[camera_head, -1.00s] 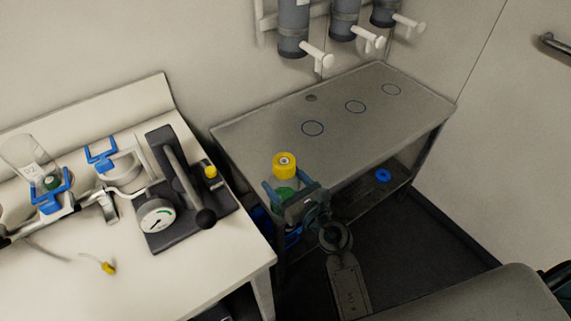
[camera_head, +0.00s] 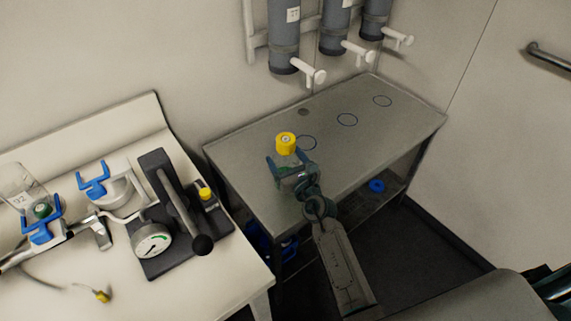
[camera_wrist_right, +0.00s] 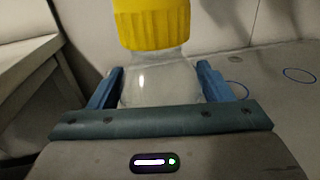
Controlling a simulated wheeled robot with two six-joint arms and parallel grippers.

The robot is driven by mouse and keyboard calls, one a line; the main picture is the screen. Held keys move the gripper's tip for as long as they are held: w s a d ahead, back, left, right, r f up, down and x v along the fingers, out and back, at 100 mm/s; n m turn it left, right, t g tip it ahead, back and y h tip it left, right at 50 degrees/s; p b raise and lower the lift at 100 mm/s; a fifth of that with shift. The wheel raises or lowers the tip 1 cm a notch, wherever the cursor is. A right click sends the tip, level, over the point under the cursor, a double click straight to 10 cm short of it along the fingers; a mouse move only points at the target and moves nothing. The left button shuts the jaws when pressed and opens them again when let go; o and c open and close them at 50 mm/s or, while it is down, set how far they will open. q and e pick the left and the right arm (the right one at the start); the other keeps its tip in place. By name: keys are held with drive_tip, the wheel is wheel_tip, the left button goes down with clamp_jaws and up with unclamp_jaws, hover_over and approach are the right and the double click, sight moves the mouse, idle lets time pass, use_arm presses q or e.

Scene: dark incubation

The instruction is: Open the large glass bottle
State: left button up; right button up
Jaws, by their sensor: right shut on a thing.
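The glass bottle has a clear body and a yellow cap (camera_head: 285,144), which sits on its neck. In the head view it is at the left part of the grey metal table (camera_head: 345,160), near a marked ring. My right gripper (camera_head: 287,162) is shut around the bottle's body. In the right wrist view the clear body (camera_wrist_right: 160,80) stands upright between the two blue fingers, below the yellow cap (camera_wrist_right: 155,22). I cannot tell whether the bottle's base touches the tabletop.
Several dark cylinders with white taps (camera_head: 285,35) hang on the wall behind the table. A blue ring (camera_head: 376,186) lies on the lower shelf.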

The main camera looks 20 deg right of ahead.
drive_tip(key=shift+w+d+f, duration=0.1)
drive_tip(key=shift+w+d, duration=0.05)
drive_tip(key=shift+w, duration=0.55)
wheel_tip(320, 180, down, 3)
drive_tip(key=shift+s+r+b, duration=0.1)
drive_tip(key=shift+r+b, duration=0.1)
drive_tip(key=shift+b, duration=0.95)
drive_tip(key=shift+f+b, duration=0.3)
drive_tip(key=shift+f, duration=0.1)
drive_tip(key=o, duration=1.9)
drive_tip(key=shift+f, duration=0.15)
drive_tip(key=shift+c, duration=0.2)
